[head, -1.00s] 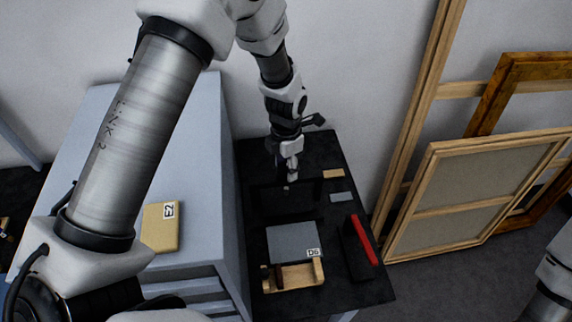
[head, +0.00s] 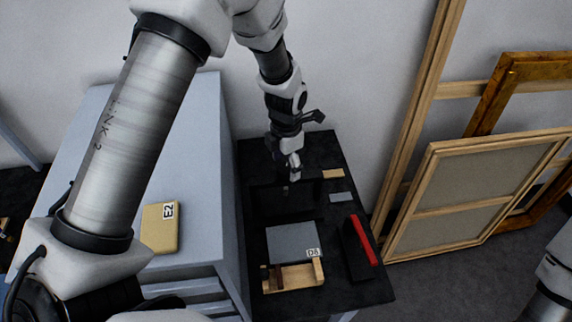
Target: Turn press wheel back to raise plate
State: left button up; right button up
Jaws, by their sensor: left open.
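My left gripper (head: 290,170) points down over the back of the black table, just above a dark, frame-like block (head: 285,203) that looks like the press. Its fingers are small in the head view, and nothing shows held between them. A small pale-tipped part (head: 285,190) shows just below the fingers. I cannot make out a wheel or a raised plate, and cannot tell whether the fingers touch the press. My right gripper is out of view; only part of my right arm shows at the right edge.
On the black table (head: 325,150) lie a grey D6 slab (head: 290,243), a wooden holder (head: 300,278), a black-and-red block (head: 362,241) and two small flat pieces. A grey cabinet (head: 205,130) with a yellow E2 box (head: 159,232) stands left. Frames (head: 480,195) lean right.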

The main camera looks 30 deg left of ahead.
aim_at(286, 167)
pick_arm(q)
notch_tip(286, 167, up, 11)
dwell(0.3)
